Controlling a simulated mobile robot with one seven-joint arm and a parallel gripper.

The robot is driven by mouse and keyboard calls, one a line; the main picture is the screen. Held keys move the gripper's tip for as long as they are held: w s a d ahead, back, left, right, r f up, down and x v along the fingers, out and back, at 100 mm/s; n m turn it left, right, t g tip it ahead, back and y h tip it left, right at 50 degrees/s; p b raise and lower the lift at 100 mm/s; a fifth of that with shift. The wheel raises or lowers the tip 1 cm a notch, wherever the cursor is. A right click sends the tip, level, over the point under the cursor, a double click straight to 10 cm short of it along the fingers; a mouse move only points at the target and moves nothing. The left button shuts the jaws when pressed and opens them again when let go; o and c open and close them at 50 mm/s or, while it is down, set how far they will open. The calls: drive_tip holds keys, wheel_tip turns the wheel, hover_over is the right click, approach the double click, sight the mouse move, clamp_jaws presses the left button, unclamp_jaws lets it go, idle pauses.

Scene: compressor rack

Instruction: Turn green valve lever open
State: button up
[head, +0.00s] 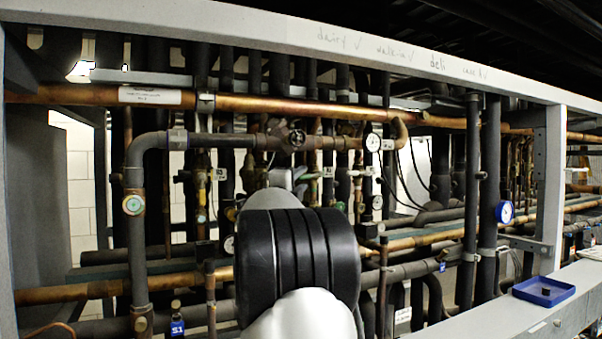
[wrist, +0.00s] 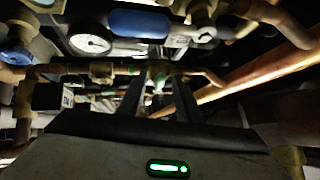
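In the wrist view, a small green part (wrist: 158,74), which looks like the green valve lever, shows on the pipework straight ahead of my gripper. It is small and dark, so its exact angle is hard to tell. My gripper (wrist: 161,88) has two dark fingers that stand apart, one on each side of the green part in the picture. I cannot tell whether they touch it. Nothing is clearly held between them. In the head view my own arm covers the gripper and the area around the lever.
A blue cylindrical part (wrist: 140,23) and a round white gauge (wrist: 90,44) sit just above the fingers. A copper pipe (wrist: 255,75) slants past on the right. In the head view, dense pipes surround my arm, and a blue tray (head: 543,291) lies on the front beam.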

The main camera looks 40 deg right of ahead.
drive_tip(key=shift+x, duration=1.2)
clamp_jaws()
drive_tip(key=shift+f, duration=0.1)
